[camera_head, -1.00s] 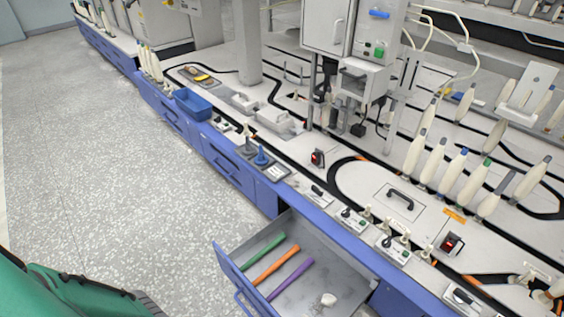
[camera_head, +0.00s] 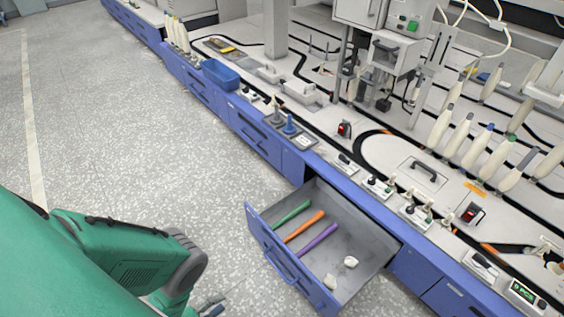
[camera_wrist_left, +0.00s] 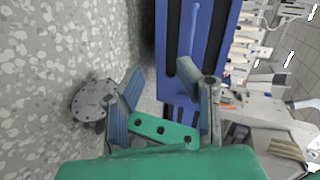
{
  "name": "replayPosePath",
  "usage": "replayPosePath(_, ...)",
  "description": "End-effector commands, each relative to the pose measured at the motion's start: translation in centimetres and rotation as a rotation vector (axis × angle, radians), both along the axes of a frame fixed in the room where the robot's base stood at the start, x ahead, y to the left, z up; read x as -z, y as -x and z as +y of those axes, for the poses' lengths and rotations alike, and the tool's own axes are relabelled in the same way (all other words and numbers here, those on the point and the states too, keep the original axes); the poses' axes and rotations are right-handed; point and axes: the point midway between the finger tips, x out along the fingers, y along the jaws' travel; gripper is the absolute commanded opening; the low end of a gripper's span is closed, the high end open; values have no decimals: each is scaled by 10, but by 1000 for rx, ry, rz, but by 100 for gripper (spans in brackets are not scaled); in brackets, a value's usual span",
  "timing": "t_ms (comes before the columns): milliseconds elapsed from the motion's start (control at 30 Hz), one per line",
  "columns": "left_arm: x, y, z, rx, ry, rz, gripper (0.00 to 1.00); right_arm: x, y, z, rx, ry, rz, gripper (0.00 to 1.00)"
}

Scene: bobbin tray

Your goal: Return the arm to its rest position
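My left arm (camera_head: 130,255), green with a dark grey wrist joint, comes in from the left in the head view. My left gripper (camera_head: 212,305) is at the bottom edge there, partly cut off, over the floor and left of the open drawer. In the left wrist view its two blue-padded fingers (camera_wrist_left: 160,68) stand apart with nothing between them. They point along the blue cabinet front (camera_wrist_left: 195,50), above the speckled floor. My right gripper is in neither view.
The drawer (camera_head: 360,285) is pulled out over the floor. It holds green, orange and purple rods and two small white pieces (camera_head: 350,261). A blue bin (camera_head: 221,74) and several bobbins (camera_head: 478,145) stand on the worktop. The floor (camera_head: 180,140) left of the cabinets is clear.

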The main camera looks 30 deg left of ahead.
Motion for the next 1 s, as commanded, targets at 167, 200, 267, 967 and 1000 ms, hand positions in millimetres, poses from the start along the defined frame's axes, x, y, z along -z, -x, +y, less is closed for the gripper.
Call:
replayPosePath(167,-3,-36,-2,-110,98,146,31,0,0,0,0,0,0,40)
replayPosePath(200,-5,-44,-2,-142,127,186,31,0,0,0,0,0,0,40)
replayPosePath(267,-11,-57,-4,-200,176,255,31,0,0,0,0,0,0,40)
replayPosePath(967,-214,-28,-43,-1202,671,1039,31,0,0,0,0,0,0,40)
replayPosePath(1000,-225,-21,-43,-1246,677,1057,31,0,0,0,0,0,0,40)
